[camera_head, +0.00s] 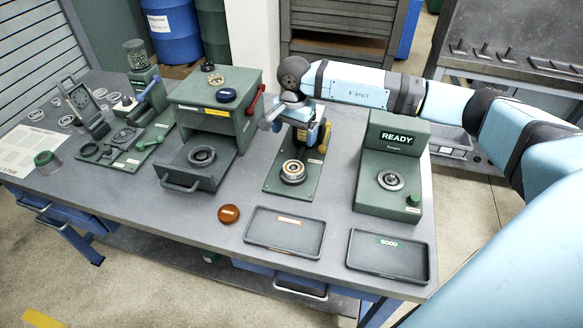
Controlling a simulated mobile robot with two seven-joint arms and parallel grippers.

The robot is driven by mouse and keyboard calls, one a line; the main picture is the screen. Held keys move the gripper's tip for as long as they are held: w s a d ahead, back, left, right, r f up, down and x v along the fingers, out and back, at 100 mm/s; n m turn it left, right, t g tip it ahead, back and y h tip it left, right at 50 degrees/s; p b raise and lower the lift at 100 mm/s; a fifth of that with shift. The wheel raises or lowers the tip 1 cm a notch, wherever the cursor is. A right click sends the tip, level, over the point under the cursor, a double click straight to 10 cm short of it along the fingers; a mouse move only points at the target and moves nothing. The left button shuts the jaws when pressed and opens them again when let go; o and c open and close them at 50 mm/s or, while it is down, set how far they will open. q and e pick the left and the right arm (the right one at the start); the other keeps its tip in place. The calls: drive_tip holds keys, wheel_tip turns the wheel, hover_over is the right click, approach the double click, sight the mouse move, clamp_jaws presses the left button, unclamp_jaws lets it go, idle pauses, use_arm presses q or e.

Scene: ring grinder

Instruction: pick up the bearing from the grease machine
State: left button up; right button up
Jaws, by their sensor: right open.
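The station's upper part is largely hidden behind my right wrist. My right gripper (299,122) is open and empty, pointing down over the back of this station, above and behind the bearing and apart from it. Its fingertips are hard to separate from the station parts behind. My left gripper is outside the view.
A green machine with an open drawer (187,179) stands left of the station, a red lever on its side. A green READY machine (395,150) stands right, holding a metal ring. Two dark trays, one orange-labelled (259,251) and one marked GOOD (361,266), and a brown disc (228,214) lie in front.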

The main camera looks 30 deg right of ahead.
hover_over(294, 168)
drive_tip(key=f, duration=0.4)
drive_tip(key=f+p, duration=0.1)
drive_tip(key=f, duration=0.1)
drive_tip(key=shift+w+d+f, duration=0.15)
drive_tip(key=shift+w+f, duration=0.15)
drive_tip(key=shift+f, duration=0.1)
drive_tip(key=shift+s+f+p, duration=0.1)
drive_tip(key=shift+f+p, duration=0.2)
drive_tip(key=shift+f, duration=0.3)
drive_tip(key=f, duration=0.1)
drive_tip(key=f+p, duration=0.1)
drive_tip(key=f, duration=0.1)
drive_tip(key=shift+s+a+f, duration=0.1)
drive_tip(key=shift+a+f, duration=0.1)
drive_tip(key=shift+f, duration=0.45)
drive_tip(key=shift+c, duration=0.3)
drive_tip(key=c, duration=1.1)
